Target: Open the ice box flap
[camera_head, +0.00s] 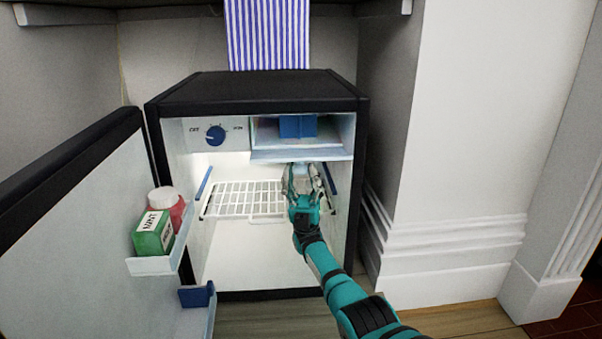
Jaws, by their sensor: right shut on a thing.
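A small black fridge (255,90) stands with its door open to the left. The ice box (345,130) is at its upper right inside. The pale ice box flap (275,156) is tipped down and forward along the lower edge, so the compartment shows. A blue thing (298,126) is inside it. My right gripper (302,176) is just below the flap, at its front edge, shut on a small pale part there that looks like the flap's tab; the fingers partly hide the contact. My left gripper is not in view.
A wire shelf (240,199) lies below the ice box, close under my right gripper. The open door (75,220) holds a green box (153,234) and a red jar with a white lid (167,203). A white wall (465,150) stands close right of the fridge.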

